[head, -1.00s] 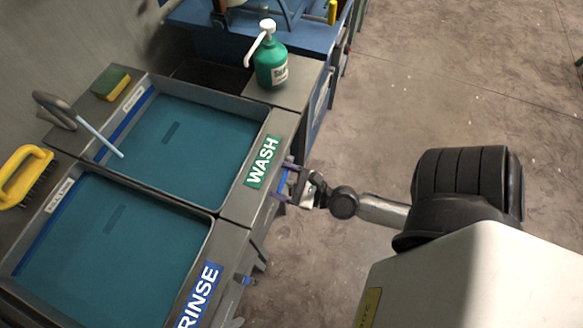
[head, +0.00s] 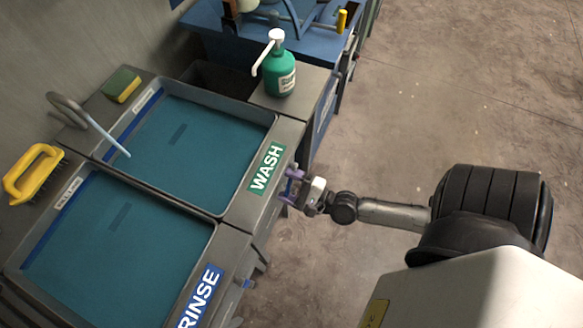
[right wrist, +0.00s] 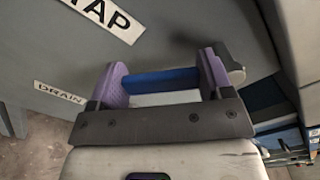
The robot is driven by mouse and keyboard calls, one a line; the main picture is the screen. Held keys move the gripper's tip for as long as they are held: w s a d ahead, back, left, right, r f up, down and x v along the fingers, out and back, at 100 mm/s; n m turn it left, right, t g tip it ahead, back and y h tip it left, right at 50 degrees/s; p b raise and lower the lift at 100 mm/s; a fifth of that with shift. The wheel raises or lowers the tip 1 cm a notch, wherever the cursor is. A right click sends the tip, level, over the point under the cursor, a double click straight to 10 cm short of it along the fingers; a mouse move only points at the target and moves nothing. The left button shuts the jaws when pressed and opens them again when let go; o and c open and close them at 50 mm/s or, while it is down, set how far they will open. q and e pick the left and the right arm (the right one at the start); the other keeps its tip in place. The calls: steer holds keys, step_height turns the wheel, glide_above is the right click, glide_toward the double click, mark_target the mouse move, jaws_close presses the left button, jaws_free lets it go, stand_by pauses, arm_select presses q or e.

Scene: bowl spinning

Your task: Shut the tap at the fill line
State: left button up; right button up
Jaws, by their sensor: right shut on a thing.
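The wash basin (head: 205,135) holds blue-green water, with a thin pale stream (head: 110,142) running into it from the curved grey spout (head: 65,103). A dark blue band (head: 133,122) with a small label shows above the water along its left wall. My right gripper (head: 292,187) is at the front of the WASH counter. In the right wrist view its purple fingers (right wrist: 160,85) are shut on a blue tap handle (right wrist: 160,80), below a TAP label (right wrist: 106,18). My left gripper is out of view.
The rinse basin (head: 205,262) lies beside the wash basin, also filled. A green soap bottle (head: 280,76), a sponge (head: 121,85) and a yellow brush (head: 33,174) stand around them. A DRAIN label (right wrist: 60,92) sits left of the fingers. The floor at right is clear.

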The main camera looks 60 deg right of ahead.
stand_by(0.4)
steer(key=o, duration=1.3)
steer(key=shift+s+d+p, duration=0.2)
steer(key=shift+s+d, duration=0.15)
steer(key=shift+s, duration=1.95)
steer(key=shift+s+d+p, duration=0.25)
steer(key=shift+s+d, duration=0.1)
steer(key=shift+s, duration=1.9)
steer(key=shift+s+d+p, duration=0.2)
steer(key=shift+s+d, duration=0.15)
steer(key=shift+s, duration=1.95)
